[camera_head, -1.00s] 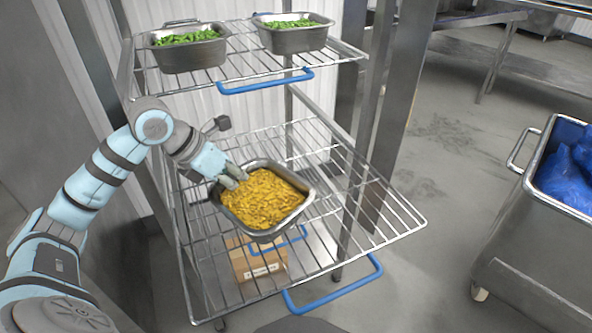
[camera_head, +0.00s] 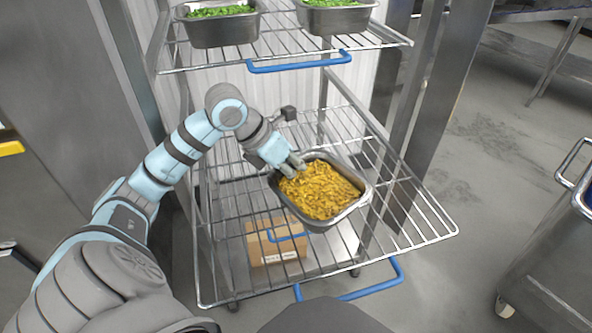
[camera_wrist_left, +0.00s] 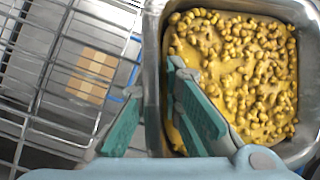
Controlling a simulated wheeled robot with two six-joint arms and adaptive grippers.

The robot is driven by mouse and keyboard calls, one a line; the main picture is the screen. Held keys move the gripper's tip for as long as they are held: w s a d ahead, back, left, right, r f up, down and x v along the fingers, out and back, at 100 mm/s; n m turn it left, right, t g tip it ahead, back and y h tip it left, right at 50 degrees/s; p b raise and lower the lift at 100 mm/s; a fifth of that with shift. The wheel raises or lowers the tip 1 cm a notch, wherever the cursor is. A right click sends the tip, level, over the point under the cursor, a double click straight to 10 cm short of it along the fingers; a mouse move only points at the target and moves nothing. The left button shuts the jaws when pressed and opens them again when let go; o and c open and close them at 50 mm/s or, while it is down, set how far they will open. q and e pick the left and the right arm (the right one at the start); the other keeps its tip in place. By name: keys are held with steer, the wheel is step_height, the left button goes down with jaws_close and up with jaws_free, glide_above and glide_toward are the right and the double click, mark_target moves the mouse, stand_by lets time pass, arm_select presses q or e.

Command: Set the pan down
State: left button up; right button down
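The metal pan (camera_head: 327,225) full of yellow food is over the wire middle shelf (camera_head: 437,236) of a rack. I cannot tell if its bottom touches the wires. My left gripper (camera_head: 292,164) is at the pan's left side. In the left wrist view the gripper (camera_wrist_left: 155,82) straddles the pan's wall (camera_wrist_left: 152,58), one finger inside against the food and one outside. It appears shut on this wall. The finger contact is partly hidden. My right gripper is not in view.
Two pans of green food (camera_head: 222,31) (camera_head: 334,19) stand on the upper shelf. A blue handle (camera_head: 300,62) lines that shelf's front edge. A cardboard box (camera_head: 276,243) lies below. A metal cart (camera_head: 553,265) stands at the right. The middle shelf has bare wires around the pan.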

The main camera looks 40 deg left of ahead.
mark_target(287, 163)
arm_select(q)
steer(key=shift+o, duration=1.4)
steer(key=shift+r, duration=0.15)
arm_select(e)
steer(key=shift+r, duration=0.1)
arm_select(q)
steer(key=shift+s+a+r, duration=0.1)
steer(key=shift+a+r, duration=0.05)
steer(key=shift+r, duration=0.1)
steer(key=v, duration=0.5)
steer(key=shift+s+a, duration=0.1)
steer(key=shift+s+a+r, duration=0.1)
steer(key=shift+s+r, duration=0.05)
steer(key=shift+r, duration=0.15)
steer(key=shift+s+r, duration=0.25)
steer(key=shift+r, duration=0.25)
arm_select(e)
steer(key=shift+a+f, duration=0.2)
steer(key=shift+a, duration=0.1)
